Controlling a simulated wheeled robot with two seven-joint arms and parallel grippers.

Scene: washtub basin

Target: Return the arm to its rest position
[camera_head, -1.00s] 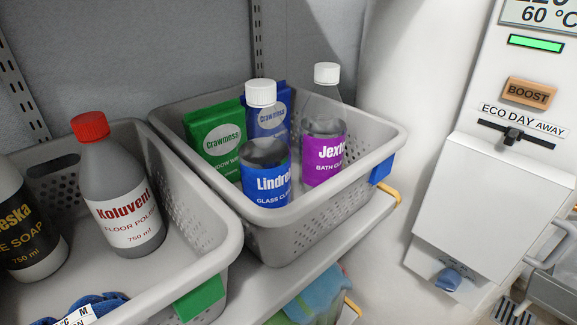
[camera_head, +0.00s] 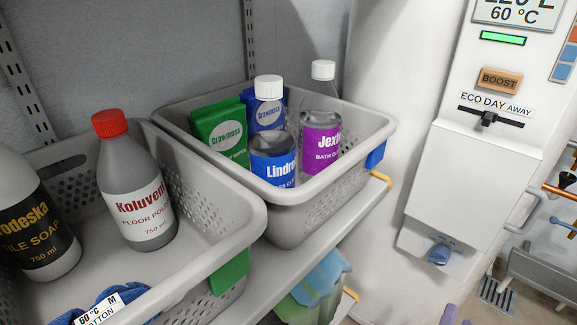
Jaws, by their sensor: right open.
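My left gripper is not in view.
A grey basket (camera_head: 220,262) holds a Koluvent bottle (camera_head: 138,190), a soap bottle (camera_head: 35,225) and blue cloth. Another basket (camera_head: 325,190) holds Lindro and Jex bottles and packets. A white wall unit (camera_head: 465,175) and pipes stand right. Coloured cloths (camera_head: 322,282) lie below.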

